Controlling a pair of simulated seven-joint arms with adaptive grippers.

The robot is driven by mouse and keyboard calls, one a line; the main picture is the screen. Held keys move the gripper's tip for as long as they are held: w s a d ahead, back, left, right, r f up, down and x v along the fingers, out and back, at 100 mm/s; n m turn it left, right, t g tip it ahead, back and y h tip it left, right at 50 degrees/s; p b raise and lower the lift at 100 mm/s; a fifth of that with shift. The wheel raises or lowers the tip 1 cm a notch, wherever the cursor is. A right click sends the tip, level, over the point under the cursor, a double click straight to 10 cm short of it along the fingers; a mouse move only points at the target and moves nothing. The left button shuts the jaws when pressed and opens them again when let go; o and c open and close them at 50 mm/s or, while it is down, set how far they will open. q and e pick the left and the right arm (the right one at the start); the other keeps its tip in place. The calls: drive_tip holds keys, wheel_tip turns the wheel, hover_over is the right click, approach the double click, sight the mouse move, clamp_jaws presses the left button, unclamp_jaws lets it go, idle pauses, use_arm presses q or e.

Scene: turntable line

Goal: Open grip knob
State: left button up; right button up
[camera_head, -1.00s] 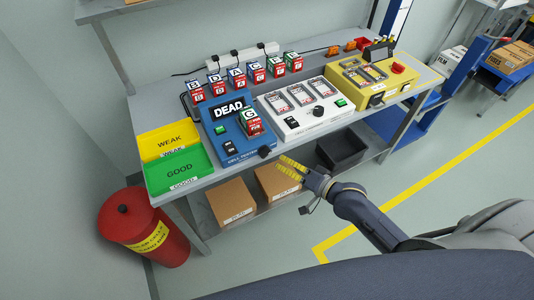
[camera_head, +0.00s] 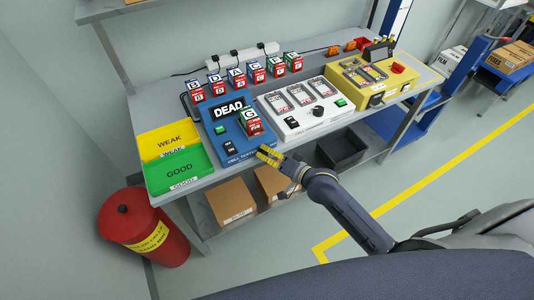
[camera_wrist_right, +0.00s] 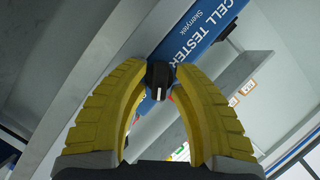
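The blue cell tester (camera_head: 226,126) stands on the bench, its display reading DEAD and a red, white and green cell (camera_head: 250,122) in it. Its black grip knob (camera_wrist_right: 158,78) is on the front face and shows in the right wrist view between my yellow fingertips, at their far end. My right gripper (camera_head: 268,154) is at the tester's front right corner and covers the knob in the head view. In the wrist view the right gripper (camera_wrist_right: 161,68) is partly open, its tips either side of the knob; contact is unclear. My left gripper is out of view.
Yellow WEAK and green GOOD trays (camera_head: 178,170) are at left. Several cells stand in a row behind. Cartons and a black bin (camera_head: 342,150) sit below the bench; a red drum (camera_head: 150,230) is on the floor.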

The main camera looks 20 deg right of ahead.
drive_tip(key=shift+o, duration=0.2)
clamp_jaws()
drive_tip(key=n+h, duration=0.2)
drive_tip(key=n, duration=0.1)
drive_tip(key=shift+a+n, duration=0.1)
drive_tip(key=shift+n, duration=0.3)
drive_tip(key=n+h, duration=0.2)
drive_tip(key=n, duration=0.1)
drive_tip(key=shift+n+h, duration=0.3)
drive_tip(key=shift+h, duration=0.1)
idle(0.6)
drive_tip(key=shift+c, duration=0.2)
unclamp_jaws()
